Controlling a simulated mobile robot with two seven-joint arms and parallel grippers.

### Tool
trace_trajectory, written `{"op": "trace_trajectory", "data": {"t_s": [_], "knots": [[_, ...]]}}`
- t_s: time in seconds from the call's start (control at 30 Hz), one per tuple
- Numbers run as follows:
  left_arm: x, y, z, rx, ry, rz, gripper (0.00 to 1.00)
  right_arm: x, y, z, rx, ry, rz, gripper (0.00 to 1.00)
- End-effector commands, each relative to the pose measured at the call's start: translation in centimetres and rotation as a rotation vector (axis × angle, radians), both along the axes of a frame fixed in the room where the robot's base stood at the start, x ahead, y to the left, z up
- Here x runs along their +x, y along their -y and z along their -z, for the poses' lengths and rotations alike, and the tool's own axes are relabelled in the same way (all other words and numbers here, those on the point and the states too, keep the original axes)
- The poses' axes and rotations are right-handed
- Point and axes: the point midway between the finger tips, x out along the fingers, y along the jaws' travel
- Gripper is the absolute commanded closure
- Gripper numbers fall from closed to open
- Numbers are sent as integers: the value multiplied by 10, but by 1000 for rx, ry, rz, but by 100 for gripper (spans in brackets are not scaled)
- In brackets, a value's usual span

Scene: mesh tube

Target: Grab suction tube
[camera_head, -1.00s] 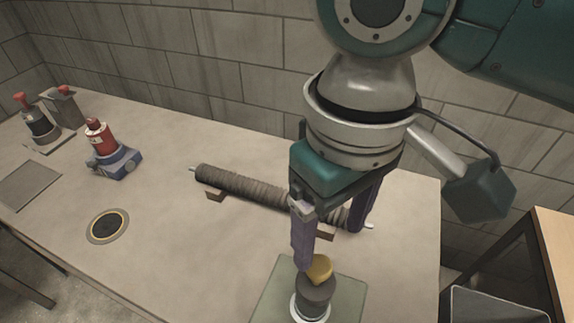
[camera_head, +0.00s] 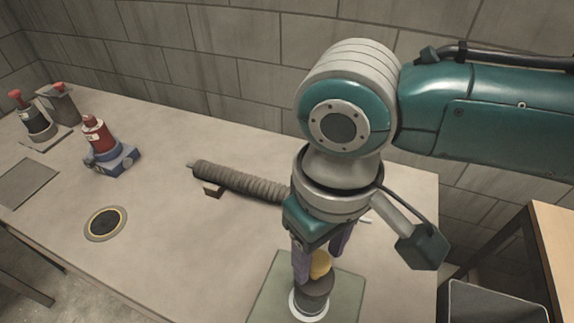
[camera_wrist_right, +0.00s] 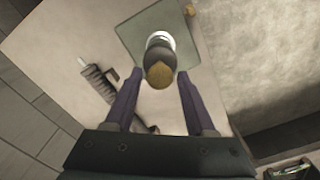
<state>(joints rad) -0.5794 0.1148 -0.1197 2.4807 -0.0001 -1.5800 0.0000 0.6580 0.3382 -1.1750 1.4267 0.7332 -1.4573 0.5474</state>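A ribbed dark grey tube (camera_head: 243,184) lies on small brown supports on the table. My right arm hides its right end; part of it shows at the left in the wrist view (camera_wrist_right: 97,80). A dark upright cylinder (camera_head: 313,301) with a yellow top and a pale ring at its base stands on a green mat (camera_head: 346,293). It also shows in the wrist view (camera_wrist_right: 159,54). My right gripper (camera_head: 319,266) points down at this cylinder. Its purple fingers are apart, one on each side of the yellow top, with gaps in the wrist view. My left gripper is out of view.
A red bottle on a blue base (camera_head: 111,159) and red-topped items (camera_head: 36,124) stand at the left. A round black disc (camera_head: 106,223) and a grey plate (camera_head: 24,182) lie on the table. A bin (camera_head: 492,303) and a wooden surface (camera_head: 555,250) are at the right.

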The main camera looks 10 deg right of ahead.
Motion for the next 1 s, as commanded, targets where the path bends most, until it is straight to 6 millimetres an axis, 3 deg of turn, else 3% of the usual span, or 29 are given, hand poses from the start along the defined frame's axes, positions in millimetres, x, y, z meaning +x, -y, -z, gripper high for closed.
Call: {"op": "trace_trajectory", "data": {"t_s": [0.07, 0.47, 1.0], "knots": [[0, 0, 0, -1, 0, -1, 29, 0, 0, 0, 0, 0, 0, 55], [0, 0, 0, -1, -1, 0, 29, 0, 0, 0, 0, 0, 0, 100], [-1, -2, 1, 9, -2, 7, 29, 0, 0, 0, 0, 0, 0, 100]]}}
